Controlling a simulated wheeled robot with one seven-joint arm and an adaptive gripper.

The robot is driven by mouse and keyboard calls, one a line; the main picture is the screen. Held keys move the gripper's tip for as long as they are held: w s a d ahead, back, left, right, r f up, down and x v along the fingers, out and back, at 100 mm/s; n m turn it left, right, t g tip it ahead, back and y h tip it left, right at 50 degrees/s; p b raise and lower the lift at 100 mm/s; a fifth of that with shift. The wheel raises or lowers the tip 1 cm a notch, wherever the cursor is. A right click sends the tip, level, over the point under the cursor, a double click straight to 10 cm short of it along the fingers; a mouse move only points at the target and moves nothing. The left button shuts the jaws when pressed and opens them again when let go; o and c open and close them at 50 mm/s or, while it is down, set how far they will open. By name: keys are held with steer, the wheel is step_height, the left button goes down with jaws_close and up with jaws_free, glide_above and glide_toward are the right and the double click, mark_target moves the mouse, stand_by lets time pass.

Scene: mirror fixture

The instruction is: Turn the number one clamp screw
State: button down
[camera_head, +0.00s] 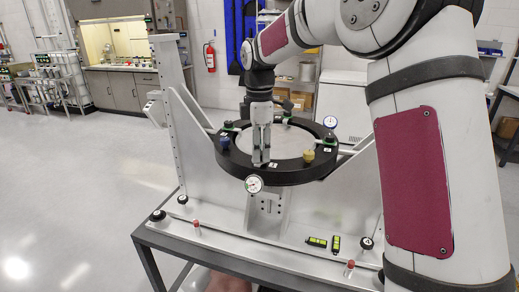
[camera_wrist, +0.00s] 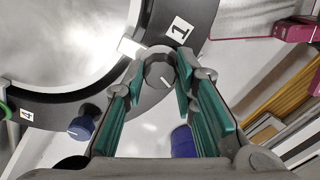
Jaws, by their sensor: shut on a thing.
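The number one clamp screw shows in the wrist view as a grey faceted knob (camera_wrist: 159,76) with a white line on its face. It sits on the dark ring (camera_wrist: 205,12), beside a white label marked 1 (camera_wrist: 180,29). My gripper (camera_wrist: 160,66) has its green-padded fingers on both sides of the knob, shut on it. In the head view my gripper (camera_head: 261,158) points down at the near side of the black ring (camera_head: 232,168) and hides the screw.
A blue knob (camera_wrist: 82,128) and a label marked 4 (camera_wrist: 27,115) lie along the ring. A yellow knob (camera_head: 309,156) and a dial gauge (camera_head: 254,184) are near my gripper. Two green levels (camera_head: 317,242) lie on the fixture base. Upright plates flank the ring.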

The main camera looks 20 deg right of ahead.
steer(key=c, duration=1.3)
jaws_free()
steer(key=shift+r, duration=0.1)
step_height(320, 180, up, 12)
